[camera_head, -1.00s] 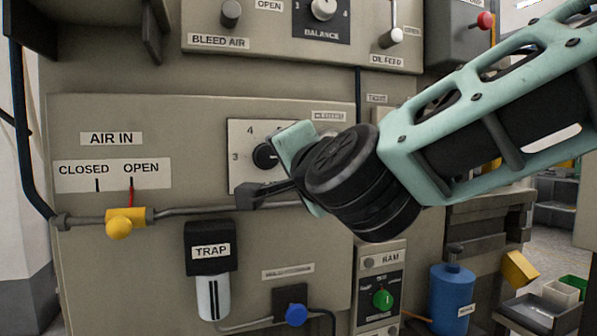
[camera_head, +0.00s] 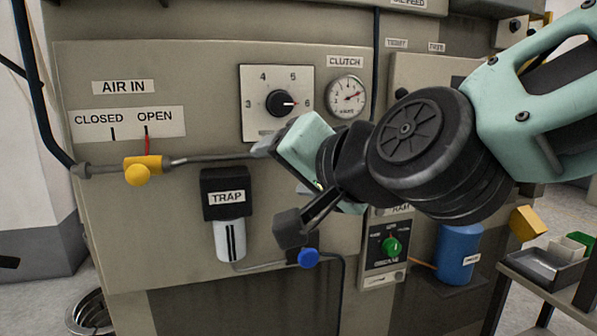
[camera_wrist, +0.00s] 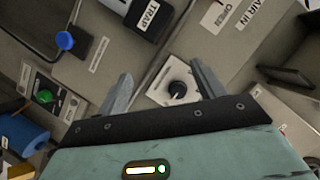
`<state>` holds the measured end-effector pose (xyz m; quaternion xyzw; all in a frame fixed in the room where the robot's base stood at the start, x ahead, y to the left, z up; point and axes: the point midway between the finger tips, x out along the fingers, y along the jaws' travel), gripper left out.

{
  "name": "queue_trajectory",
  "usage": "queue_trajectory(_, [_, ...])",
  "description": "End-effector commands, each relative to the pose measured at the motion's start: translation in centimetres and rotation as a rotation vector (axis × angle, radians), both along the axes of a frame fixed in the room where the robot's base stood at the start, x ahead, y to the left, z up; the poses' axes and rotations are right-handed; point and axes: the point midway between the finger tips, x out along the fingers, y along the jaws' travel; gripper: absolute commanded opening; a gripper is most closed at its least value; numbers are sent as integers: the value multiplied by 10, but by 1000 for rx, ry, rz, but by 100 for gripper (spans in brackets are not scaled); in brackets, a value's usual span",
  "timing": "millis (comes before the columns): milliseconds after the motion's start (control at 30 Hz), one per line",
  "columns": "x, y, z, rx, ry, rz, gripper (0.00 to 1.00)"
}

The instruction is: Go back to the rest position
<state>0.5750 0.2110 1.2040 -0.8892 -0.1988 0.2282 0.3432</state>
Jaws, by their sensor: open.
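My gripper (camera_head: 275,190) is open and empty in front of the panel, with one dark finger low and the other up by the air pipe. In the wrist view, my gripper (camera_wrist: 160,82) shows its two fingers spread apart with nothing between them. The black clutch knob (camera_head: 281,103) on its numbered white plate points toward 6. The same knob (camera_wrist: 177,90) shows beyond the fingers in the wrist view, apart from them. My arm hides part of the panel's lower right.
The yellow air valve (camera_head: 140,170), the trap (camera_head: 227,198), the blue knob (camera_head: 309,258) and the green ram knob (camera_head: 392,247) stick out from the panel. A clutch gauge (camera_head: 347,97) is beside the knob. A blue bottle (camera_head: 459,250) and a tray (camera_head: 543,266) are at the right.

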Motion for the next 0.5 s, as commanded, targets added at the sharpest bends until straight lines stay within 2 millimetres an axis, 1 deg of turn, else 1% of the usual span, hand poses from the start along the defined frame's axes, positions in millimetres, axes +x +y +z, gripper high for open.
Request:
queue_trajectory(33, [-13,0,-19,-107,53,83,69])
queue_trajectory(67, [-22,0,-35,-177,88,138,69])
queue_trajectory(100, [-37,-3,-56,-269,137,212,69])
queue_trajectory(167, [-59,-14,-86,-409,214,318,69])
queue_trajectory(200, [-76,-24,-104,-501,266,388,69])
queue_trajectory(267, [-100,-44,-129,-634,349,483,69])
queue_trajectory(300, [-115,-59,-142,-716,401,542,69])
queue_trajectory(400, [-148,-96,-166,-891,523,663,69])
queue_trajectory(500, [-170,-126,-177,-1011,611,745,69])
